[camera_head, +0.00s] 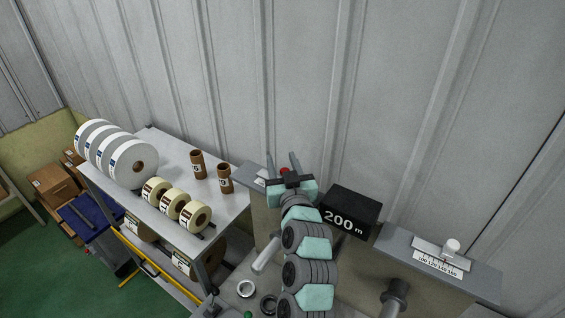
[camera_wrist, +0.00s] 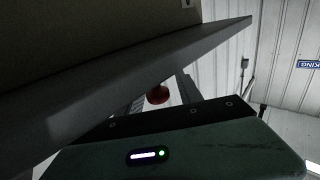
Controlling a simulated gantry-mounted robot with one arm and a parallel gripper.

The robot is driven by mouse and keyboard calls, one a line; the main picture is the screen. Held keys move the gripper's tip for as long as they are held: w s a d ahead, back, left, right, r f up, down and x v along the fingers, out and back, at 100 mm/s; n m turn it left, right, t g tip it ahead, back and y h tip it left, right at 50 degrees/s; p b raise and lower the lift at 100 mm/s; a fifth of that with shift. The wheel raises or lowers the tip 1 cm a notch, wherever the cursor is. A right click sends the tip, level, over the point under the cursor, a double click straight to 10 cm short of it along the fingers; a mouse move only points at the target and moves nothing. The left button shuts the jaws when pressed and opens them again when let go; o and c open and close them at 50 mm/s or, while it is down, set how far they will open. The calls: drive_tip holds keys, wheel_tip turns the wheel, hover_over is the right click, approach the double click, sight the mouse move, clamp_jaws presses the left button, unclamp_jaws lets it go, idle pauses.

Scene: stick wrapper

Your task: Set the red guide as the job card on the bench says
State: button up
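The red guide's knob (camera_head: 284,170) shows as a small red spot at the far end of my arm in the head view. In the wrist view the round red knob (camera_wrist: 157,95) hangs below a grey ledge (camera_wrist: 150,75). My gripper (camera_head: 281,157) is open, its two fingers spread apart with the knob appearing between them. I cannot tell whether either finger touches it. The scale beside the red guide is mostly hidden by my gripper; only a pale strip (camera_head: 261,174) shows. No readable job card is in view.
A black box marked 200 m (camera_head: 349,211) stands right of my arm. A bench (camera_head: 226,205) at left holds large white rolls (camera_head: 133,163), tape rolls (camera_head: 196,215) and brown cores (camera_head: 197,165).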

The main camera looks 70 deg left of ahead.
wheel_tip(320, 180, up, 20)
drive_tip(key=b, duration=0.3)
idle(0.4)
idle(0.6)
